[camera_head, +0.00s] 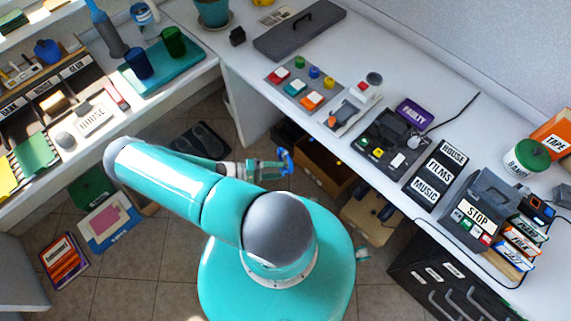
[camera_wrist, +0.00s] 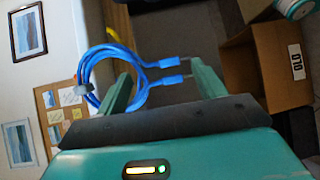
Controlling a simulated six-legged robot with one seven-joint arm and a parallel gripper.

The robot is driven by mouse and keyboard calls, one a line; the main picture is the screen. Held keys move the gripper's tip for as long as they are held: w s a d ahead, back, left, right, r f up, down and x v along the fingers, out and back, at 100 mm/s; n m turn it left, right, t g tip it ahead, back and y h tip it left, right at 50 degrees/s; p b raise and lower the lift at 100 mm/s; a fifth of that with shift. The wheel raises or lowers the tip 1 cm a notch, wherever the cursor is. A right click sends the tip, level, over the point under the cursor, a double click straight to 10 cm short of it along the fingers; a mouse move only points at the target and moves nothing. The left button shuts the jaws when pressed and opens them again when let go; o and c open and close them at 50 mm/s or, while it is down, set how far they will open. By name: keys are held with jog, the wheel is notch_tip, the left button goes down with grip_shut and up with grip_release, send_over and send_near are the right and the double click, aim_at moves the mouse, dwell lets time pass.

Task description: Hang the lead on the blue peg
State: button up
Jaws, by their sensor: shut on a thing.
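The lead is a blue coiled cable with two blue plugs, tied with a pale band. In the wrist view the lead (camera_wrist: 98,54) hangs between the fingers of my gripper (camera_wrist: 160,78), its coil to the left and its plugs near the right finger. In the head view the lead (camera_head: 287,160) shows as a small blue loop at the end of my gripper (camera_head: 272,168), over the floor between the two desks. My gripper is shut on the lead. I cannot make out a blue peg for certain in either view.
The right desk (camera_head: 440,85) holds a keypad with coloured knobs (camera_head: 307,88), labelled cases (camera_head: 437,172) and a grey STOP box (camera_head: 470,215). An open cardboard box (camera_head: 322,165) stands below it. In the wrist view, a cork board (camera_wrist: 62,112) hangs on the wall.

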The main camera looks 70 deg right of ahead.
jog(key=s+d+g+h, duration=0.1)
jog(key=s+d, duration=0.7)
jog(key=d, duration=0.5)
jog(key=shift+s+d+r, duration=0.15)
jog(key=shift+d, duration=0.05)
dwell(1.2)
dwell(0.5)
jog(key=o, duration=1.2)
jog(key=shift+c, duration=0.2)
jog(key=v, duration=1.4)
